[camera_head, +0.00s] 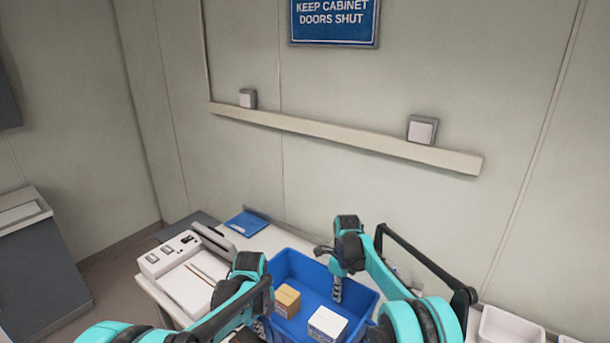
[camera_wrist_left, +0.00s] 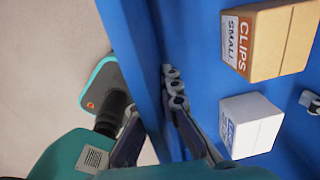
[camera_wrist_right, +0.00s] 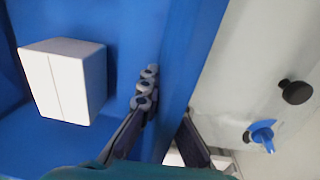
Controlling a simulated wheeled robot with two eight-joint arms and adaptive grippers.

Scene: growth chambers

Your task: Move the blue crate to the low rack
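The blue crate (camera_head: 290,262) stands at the bottom middle of the head view. It holds a brown box (camera_head: 287,300), labelled CLIPS SMALL in the left wrist view (camera_wrist_left: 280,40), and a white box (camera_head: 328,323). My left gripper (camera_wrist_left: 155,115) is astride the crate's left wall, one finger inside and one outside, closed about it. My right gripper (camera_wrist_right: 167,105) is astride the opposite wall in the same way, its inner finger close against the wall. The outer fingertips are hidden behind the walls. I cannot make out a low rack.
A white device (camera_head: 172,258) and a blue flat item (camera_head: 247,222) are on the white bench left of the crate. White bins (camera_head: 512,328) are at the lower right. A wall rail (camera_head: 340,138) runs behind. A grey cabinet (camera_head: 42,270) stands at left; floor shows between it and the bench.

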